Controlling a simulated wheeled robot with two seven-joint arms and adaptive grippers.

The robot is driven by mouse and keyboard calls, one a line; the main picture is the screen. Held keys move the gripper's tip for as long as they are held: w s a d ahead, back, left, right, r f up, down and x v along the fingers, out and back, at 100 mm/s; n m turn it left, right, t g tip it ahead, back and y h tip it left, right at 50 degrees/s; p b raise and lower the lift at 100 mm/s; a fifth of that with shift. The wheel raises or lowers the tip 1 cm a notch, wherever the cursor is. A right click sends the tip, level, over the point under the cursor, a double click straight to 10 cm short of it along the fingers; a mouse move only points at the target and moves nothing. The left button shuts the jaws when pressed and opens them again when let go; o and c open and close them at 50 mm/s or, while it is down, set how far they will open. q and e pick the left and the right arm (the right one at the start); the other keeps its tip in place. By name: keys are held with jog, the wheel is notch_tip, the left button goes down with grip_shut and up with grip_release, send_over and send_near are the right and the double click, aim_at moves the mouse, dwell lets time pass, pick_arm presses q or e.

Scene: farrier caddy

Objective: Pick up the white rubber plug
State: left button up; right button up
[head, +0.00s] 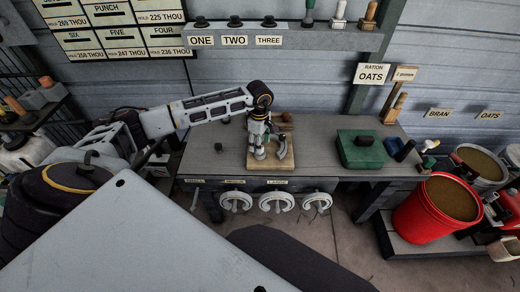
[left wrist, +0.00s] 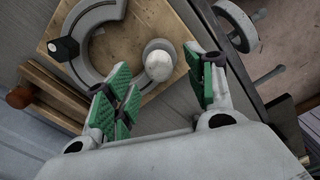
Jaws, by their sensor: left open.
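The white rubber plug (left wrist: 158,62) shows in the left wrist view as a rounded, egg-shaped white piece with a greyish patch. My left gripper (left wrist: 168,88) is open, with green-padded fingers on either side below the plug in the picture; nothing is between the pads. In the head view my left gripper (head: 264,153) points down over the wooden board (head: 283,163) on the bench, and I cannot make out the plug there. My right gripper is not in view.
A black block (left wrist: 64,49) sits by the horseshoe's left side. A wooden piece with a brown knob (left wrist: 19,97) lies left of the board. A green box (head: 360,150) stands right on the bench (head: 315,150); white round pieces (head: 277,202) hang along its front.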

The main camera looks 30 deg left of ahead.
pick_arm(q)
notch_tip(320, 180, down, 2)
jog(key=shift+d, duration=0.1)
jog(key=shift+f, duration=0.4)
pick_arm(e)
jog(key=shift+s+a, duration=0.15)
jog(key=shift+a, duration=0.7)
pick_arm(q)
jog(key=c, duration=1.1)
jog(key=shift+o, duration=0.2)
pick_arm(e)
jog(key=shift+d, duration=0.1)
